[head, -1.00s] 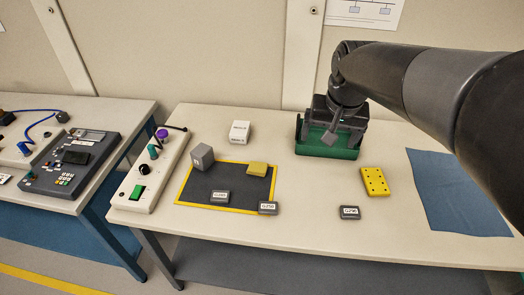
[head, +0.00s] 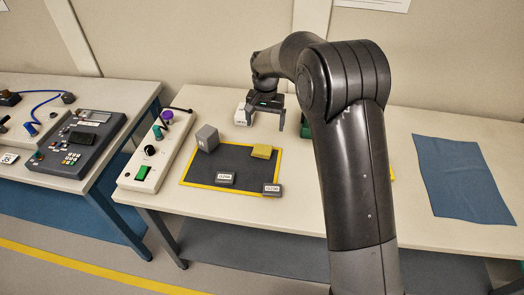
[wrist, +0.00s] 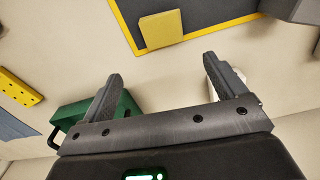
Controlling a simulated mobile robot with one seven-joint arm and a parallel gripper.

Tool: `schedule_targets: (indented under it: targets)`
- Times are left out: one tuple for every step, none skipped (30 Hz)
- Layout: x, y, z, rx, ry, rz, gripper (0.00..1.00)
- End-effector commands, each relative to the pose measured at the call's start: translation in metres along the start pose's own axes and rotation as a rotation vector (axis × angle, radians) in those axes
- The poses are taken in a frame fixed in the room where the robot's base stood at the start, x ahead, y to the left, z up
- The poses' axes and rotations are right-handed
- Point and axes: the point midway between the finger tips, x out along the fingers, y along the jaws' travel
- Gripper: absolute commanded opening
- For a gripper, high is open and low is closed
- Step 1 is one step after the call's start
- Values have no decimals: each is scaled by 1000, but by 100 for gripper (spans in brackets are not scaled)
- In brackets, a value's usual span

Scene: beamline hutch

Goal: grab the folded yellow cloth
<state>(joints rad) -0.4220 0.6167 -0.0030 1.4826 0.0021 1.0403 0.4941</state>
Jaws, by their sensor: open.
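The folded yellow cloth (head: 261,151) lies on the far right part of a dark mat with a yellow border (head: 215,172). In the wrist view the cloth (wrist: 161,29) is at the top middle, beyond the fingertips. My gripper (head: 265,118) is open and empty, above the table behind the cloth. In the wrist view my gripper (wrist: 162,70) has its two fingers wide apart, with bare table between them. The cloth is apart from the fingers and roughly lined up with the gap between them.
A grey block (head: 207,138) and two labelled dark blocks are on or at the mat. A white box (head: 241,117) and a green tray (wrist: 75,117) stand close to the gripper. A switch panel (head: 155,155) is left, a blue cloth (head: 462,180) right.

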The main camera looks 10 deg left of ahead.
Motion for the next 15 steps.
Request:
schedule_targets:
  targets:
    - [6, -1, 0, 1, -3, 2, 89]
    - [10, -2, -1, 1, -4, 2, 89]
    - [16, -2, 0, 1, -5, 3, 89]
    - [20, -2, 0, 1, -5, 3, 89]
    - [25, -1, 0, 1, -5, 3, 89]
    - [32, -1, 0, 1, -5, 3, 89]
    - [37, -1, 0, 1, -6, 3, 89]
    - [42, -2, 0, 1, -5, 3, 89]
    - [46, -2, 0, 1, -4, 2, 89]
    - [50, -2, 0, 1, -4, 2, 89]
    - [52, -2, 0, 1, -3, 2, 89]
    - [55, -2, 0, 1, -3, 2, 89]
    - [56, -2, 0, 1, -2, 1, 89]
    - [58, -2, 0, 1, -2, 1, 89]
    - [60, -2, 0, 1, -2, 1, 89]
